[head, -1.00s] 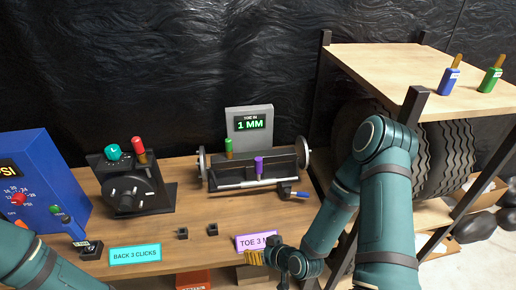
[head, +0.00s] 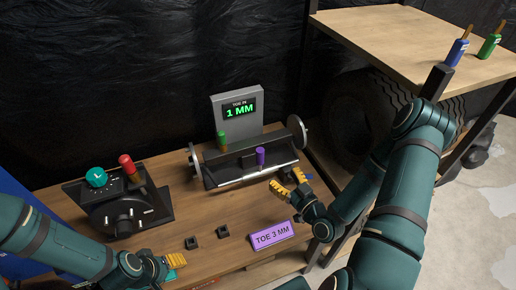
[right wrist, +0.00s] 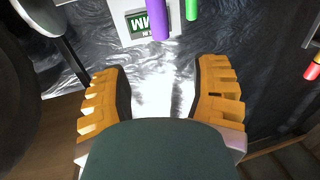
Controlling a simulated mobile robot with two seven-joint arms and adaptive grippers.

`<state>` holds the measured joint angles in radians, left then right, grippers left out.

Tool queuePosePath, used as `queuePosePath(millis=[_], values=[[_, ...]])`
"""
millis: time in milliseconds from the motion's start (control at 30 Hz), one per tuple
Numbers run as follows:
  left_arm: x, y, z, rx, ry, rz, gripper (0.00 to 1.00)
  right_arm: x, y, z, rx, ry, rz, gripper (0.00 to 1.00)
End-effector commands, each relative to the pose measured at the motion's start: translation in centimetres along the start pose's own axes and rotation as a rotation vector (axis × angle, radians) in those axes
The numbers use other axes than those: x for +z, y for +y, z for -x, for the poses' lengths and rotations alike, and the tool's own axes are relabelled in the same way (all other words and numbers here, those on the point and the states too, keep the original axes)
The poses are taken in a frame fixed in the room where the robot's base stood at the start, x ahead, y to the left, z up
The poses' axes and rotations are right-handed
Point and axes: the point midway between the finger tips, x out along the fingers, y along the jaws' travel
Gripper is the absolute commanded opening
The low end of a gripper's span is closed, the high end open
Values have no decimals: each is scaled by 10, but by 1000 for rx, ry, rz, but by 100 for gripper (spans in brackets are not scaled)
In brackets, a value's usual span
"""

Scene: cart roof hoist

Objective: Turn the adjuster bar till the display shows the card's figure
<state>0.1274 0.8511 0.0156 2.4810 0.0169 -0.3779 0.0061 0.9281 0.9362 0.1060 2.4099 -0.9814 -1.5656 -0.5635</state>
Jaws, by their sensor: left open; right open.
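The grey display (head: 236,115) reads TOE IN 1 MM. The purple card (head: 271,235) at the table's front edge reads TOE 3 MM. A silver adjuster bar (head: 243,179) runs along the front of the dark toe gauge, which bears a green post (head: 222,140) and a purple post (head: 260,156). My right gripper (head: 290,182) is open and empty just in front of the bar's right part. In the right wrist view its open fingers (right wrist: 160,75) point toward the purple post (right wrist: 160,18); the bar is not clear there. My left gripper (head: 174,267) is open, low at the front edge.
Two small black blocks (head: 208,238) lie on the bench. A black dial unit (head: 120,205) with teal and red knobs stands to the left. A shelf (head: 400,40) with tyres beneath stands right, close to my right arm.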

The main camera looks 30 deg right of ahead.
Motion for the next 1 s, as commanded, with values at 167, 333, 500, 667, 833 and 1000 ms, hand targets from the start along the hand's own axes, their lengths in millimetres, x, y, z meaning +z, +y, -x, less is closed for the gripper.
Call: queuePosePath(millis=[167,333,500,667,833,1000], values=[[0,1,2,0,0,0,55,-1,-1,-26,-3,3,1,61],[-1,2,5,1,0,0,55,-1,-1,-60,-2,3,1,61],[-1,2,7,2,0,0,55,-1,-1,-92,-3,1,0,61],[-1,3,8,2,0,0,55,0,-1,-116,-2,0,0,61],[-1,3,8,2,0,0,55,0,-1,-130,-2,-1,0,61],[-1,3,8,2,0,0,55,0,-1,-134,-1,-2,-1,61]])
